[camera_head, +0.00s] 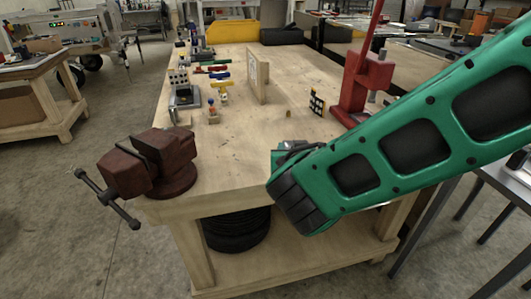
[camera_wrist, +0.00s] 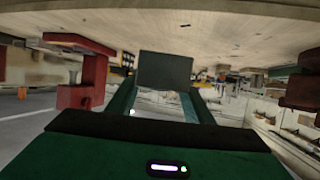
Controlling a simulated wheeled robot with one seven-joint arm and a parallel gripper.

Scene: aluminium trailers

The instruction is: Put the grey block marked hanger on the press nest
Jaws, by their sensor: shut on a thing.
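A dark grey block (camera_wrist: 165,70) sits between the two green fingers of my gripper (camera_wrist: 164,92) in the wrist view, and the fingers are shut on it. No marking can be read on the face that shows. In the head view my gripper (camera_head: 292,148) is mostly hidden behind my green arm, above the near right part of the workbench, and the block cannot be made out there. The red press (camera_head: 362,85) stands on the right side of the bench, beyond my gripper; it also shows at the left of the wrist view (camera_wrist: 84,82). I cannot make out the nest clearly.
A rusty red vise (camera_head: 150,165) is fixed at the bench's near left corner. An upright board (camera_head: 258,78) and several small coloured parts (camera_head: 215,72) stand farther back. A small dark perforated piece (camera_head: 317,103) stands left of the press. The bench middle (camera_head: 245,130) is clear.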

